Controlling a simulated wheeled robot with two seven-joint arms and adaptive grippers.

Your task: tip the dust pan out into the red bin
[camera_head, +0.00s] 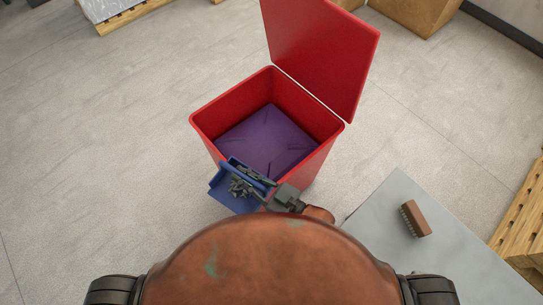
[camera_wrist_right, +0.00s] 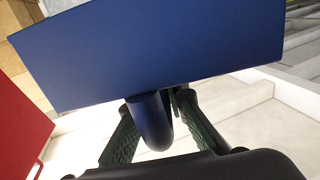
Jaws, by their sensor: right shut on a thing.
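The red bin (camera_head: 213,142) stands on the floor with its lid (camera_head: 322,50) raised at the back. A purple surface (camera_head: 268,138) shows inside it. My right gripper (camera_head: 256,181) is at the bin's near side, shut on the handle (camera_wrist_right: 150,120) of the blue dust pan (camera_head: 226,199). The pan is at the bin's near left rim; whether they touch is unclear. Dark grey pieces (camera_head: 241,186) show at the pan, partly mixed in view with the gripper's fingers. In the right wrist view, a broad blue face of the pan (camera_wrist_right: 150,50) fills the top. My left gripper is out of view.
A grey tabletop (camera_head: 385,225) lies at the right, with a brown brush (camera_head: 415,218) on it. Wooden pallets (camera_head: 125,18) and a cardboard box (camera_head: 415,12) stand at the back. Another pallet (camera_head: 525,225) is at the right edge. The floor left of the bin is clear.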

